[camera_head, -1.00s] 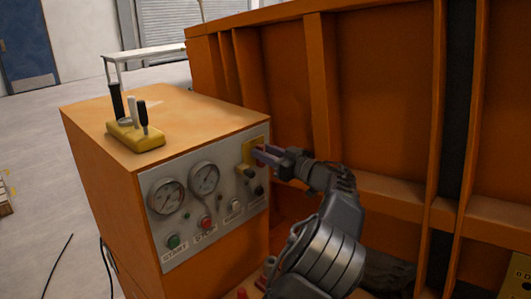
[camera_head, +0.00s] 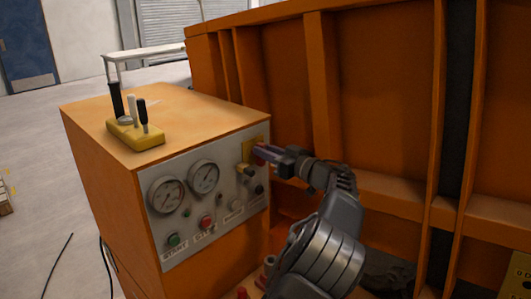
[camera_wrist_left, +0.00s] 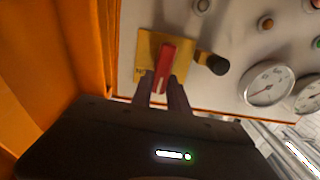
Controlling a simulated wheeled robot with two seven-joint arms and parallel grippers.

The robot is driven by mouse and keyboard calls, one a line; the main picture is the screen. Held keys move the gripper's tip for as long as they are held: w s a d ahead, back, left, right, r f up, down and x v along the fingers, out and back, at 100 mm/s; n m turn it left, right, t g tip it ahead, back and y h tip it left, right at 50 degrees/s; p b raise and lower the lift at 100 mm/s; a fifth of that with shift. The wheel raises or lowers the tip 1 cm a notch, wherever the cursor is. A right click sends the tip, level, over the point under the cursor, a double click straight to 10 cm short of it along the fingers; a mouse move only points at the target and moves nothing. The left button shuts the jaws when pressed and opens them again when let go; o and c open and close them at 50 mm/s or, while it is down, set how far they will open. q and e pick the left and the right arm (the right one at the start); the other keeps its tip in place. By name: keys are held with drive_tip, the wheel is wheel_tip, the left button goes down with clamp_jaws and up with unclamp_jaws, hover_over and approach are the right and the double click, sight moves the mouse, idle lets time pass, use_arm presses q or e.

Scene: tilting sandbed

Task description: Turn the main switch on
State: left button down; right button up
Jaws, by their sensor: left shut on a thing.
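The main switch is a red handle (camera_wrist_left: 165,62) on a yellow plate (camera_wrist_left: 146,48), at the upper right corner of the grey control panel (camera_head: 168,248). The yellow plate also shows in the head view (camera_head: 247,150), partly behind the fingers. My left gripper (camera_head: 264,153) reaches the switch from the right. In the left wrist view its two fingers (camera_wrist_left: 161,92) are shut on the red handle, one on each side. The handle looks slightly tilted in that view. My right gripper is not in view.
A black knob (camera_wrist_left: 217,65) sits close beside the switch. The panel also carries gauges (camera_head: 205,177), a green START button (camera_head: 173,240) and a red STOP button (camera_head: 206,223). Levers on a yellow base (camera_head: 135,134) stand on the cabinet top. The orange sandbed wall (camera_head: 390,110) rises behind my gripper.

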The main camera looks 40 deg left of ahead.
use_arm(q)
drive_tip(key=m, duration=0.6)
drive_tip(key=w+f+m+b, duration=0.1)
drive_tip(key=m, duration=1)
drive_tip(key=shift+w+d+f+m+b, duration=0.1)
drive_tip(key=shift+w+f+m+b, duration=0.2)
drive_tip(key=shift+w+f, duration=0.1)
idle(0.3)
drive_tip(key=c, duration=1.3)
unclamp_jaws()
